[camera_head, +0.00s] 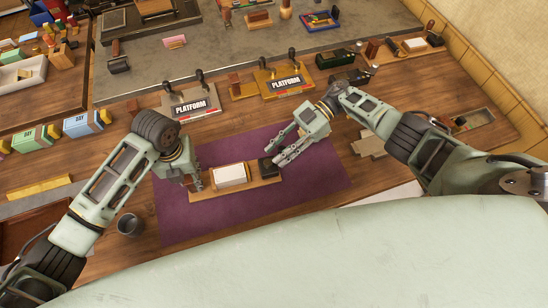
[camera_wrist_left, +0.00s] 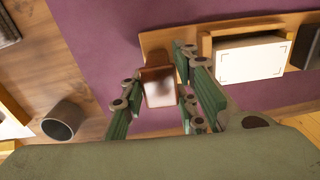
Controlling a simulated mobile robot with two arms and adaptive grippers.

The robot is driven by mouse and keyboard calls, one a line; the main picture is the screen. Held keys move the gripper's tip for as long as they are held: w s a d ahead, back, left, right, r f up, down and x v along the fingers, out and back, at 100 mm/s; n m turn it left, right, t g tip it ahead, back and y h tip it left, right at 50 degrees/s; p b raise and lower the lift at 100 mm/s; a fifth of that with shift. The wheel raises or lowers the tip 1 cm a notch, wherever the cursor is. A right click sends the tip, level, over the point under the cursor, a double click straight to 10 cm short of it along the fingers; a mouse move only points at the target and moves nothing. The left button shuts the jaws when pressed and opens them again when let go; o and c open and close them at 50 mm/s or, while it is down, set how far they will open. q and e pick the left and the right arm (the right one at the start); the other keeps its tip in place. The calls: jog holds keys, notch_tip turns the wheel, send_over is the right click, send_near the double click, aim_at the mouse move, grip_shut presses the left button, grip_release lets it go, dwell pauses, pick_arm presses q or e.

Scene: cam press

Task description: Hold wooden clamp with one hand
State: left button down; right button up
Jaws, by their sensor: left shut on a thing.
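A wooden board (camera_head: 238,188) lies on the purple mat, bearing a framed white card (camera_head: 229,174) and a black block (camera_head: 268,167) at its right end. A brown wooden clamp (camera_wrist_left: 160,88) with a pale face is at the board's left end in the left wrist view. My left gripper (camera_wrist_left: 155,105) is shut on this clamp, with its green fingers on both sides. In the head view my left gripper (camera_head: 195,182) hides most of the clamp. My right gripper (camera_head: 275,154) is open and empty, above the mat near the black block.
A metal cup (camera_head: 129,224) stands left of the purple mat (camera_head: 310,190). Two "PLATFORM" stands (camera_head: 191,106) (camera_head: 285,84) are behind the mat. Boxes marked with a day (camera_head: 85,124) stand at left. The mat's right part is clear.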

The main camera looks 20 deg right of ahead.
jog(key=shift+o, duration=1.2)
jog(key=shift+d, duration=0.15)
jog(key=shift+r, duration=0.15)
jog(key=shift+r, duration=2.85)
jog(key=shift+v, duration=2.5)
jog(key=shift+d+r, duration=0.1)
jog(key=v, duration=0.7)
